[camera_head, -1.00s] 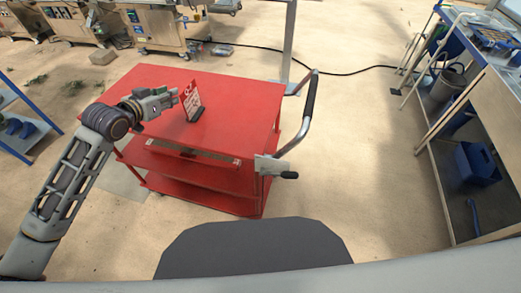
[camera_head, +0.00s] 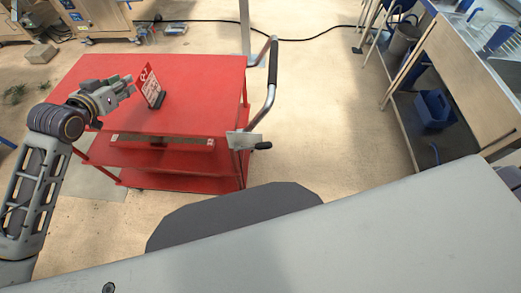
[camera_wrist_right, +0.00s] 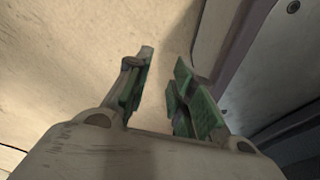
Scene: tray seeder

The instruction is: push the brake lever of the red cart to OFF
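The red cart (camera_head: 190,112) stands left of centre in the head view. Its curved push handle (camera_head: 272,65) with a dark grip rises at its right side. A small lever with a black knob (camera_head: 263,146) sticks out to the right from a grey plate (camera_head: 241,139) at the cart's near right corner. No ON or OFF marking can be read there. My right gripper (camera_wrist_right: 160,97) is open and empty in the right wrist view; the lever is not seen there.
A red and white sign (camera_head: 151,86) stands on the cart top. A workbench (camera_head: 455,95) with a blue bin (camera_head: 433,110) on its lower shelf is at the right. Floor (camera_head: 330,120) between cart and bench is clear. A black cable (camera_head: 310,37) lies behind the cart.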

